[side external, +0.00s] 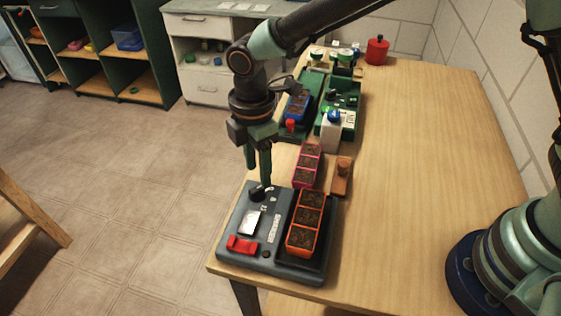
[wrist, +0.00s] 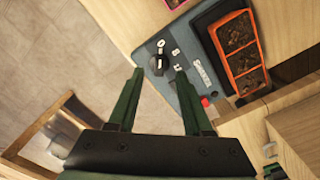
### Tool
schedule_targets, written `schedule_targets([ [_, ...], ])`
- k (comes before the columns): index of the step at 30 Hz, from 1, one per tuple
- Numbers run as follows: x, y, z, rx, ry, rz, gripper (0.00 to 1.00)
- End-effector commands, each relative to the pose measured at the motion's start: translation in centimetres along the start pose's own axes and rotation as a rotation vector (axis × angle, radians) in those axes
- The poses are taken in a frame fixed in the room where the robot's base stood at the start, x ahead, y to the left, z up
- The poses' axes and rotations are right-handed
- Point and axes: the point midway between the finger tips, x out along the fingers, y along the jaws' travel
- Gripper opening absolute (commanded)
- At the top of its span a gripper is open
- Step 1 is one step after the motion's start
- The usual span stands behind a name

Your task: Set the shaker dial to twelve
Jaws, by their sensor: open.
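The grey shaker (side external: 228,222) stands on the near end of the bench and carries an orange seedling tray (side external: 305,222). Its black dial (side external: 262,192) is at the far left of its top. In the wrist view, the dial (wrist: 158,63) has small white number marks along one side, including a 0 and what looks like a 12. A light mark on the dial appears to face the 0. My gripper (side external: 258,179) points down at the dial and is open. In the wrist view, the fingertips (wrist: 159,70) appear on either side of the dial; contact cannot be told.
A red switch-like part (side external: 242,245) and a light plate (side external: 250,221) are on the shaker. A pink tray (side external: 307,165) and a wooden block (side external: 342,176) stand behind it. The bench's right side is clear.

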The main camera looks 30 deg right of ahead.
Motion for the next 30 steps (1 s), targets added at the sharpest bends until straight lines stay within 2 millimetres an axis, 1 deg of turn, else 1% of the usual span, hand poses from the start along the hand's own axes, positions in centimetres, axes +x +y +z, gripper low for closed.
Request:
schedule_targets([
  [1,1.0,-0.1,0.1,0.001,-0.002,-0.004,0.50],
  [3,2.1,-0.1,0.1,0.001,-0.002,-0.003,0.50],
  [6,3.3,0.0,0.0,0.001,-0.001,-0.002,0.50],
  [9,4.1,0.0,0.0,0.001,-0.001,-0.001,0.50],
  [13,4.6,0.0,0.0,0.001,0.000,0.000,0.50],
  [20,4.6,0.0,0.0,0.001,0.000,0.000,0.50],
  [21,4.6,0.0,0.0,0.001,0.000,0.000,0.42],
  [22,4.6,0.0,0.0,0.001,0.000,0.000,0.31],
  [23,4.6,0.0,0.0,0.001,0.000,0.000,0.19],
  [24,4.6,0.0,0.0,0.001,0.000,0.000,0.04],
  [25,4.6,0.0,0.0,0.001,0.000,0.000,0.00],
  [30,4.6,0.0,0.0,0.002,0.000,0.000,0.00],
])
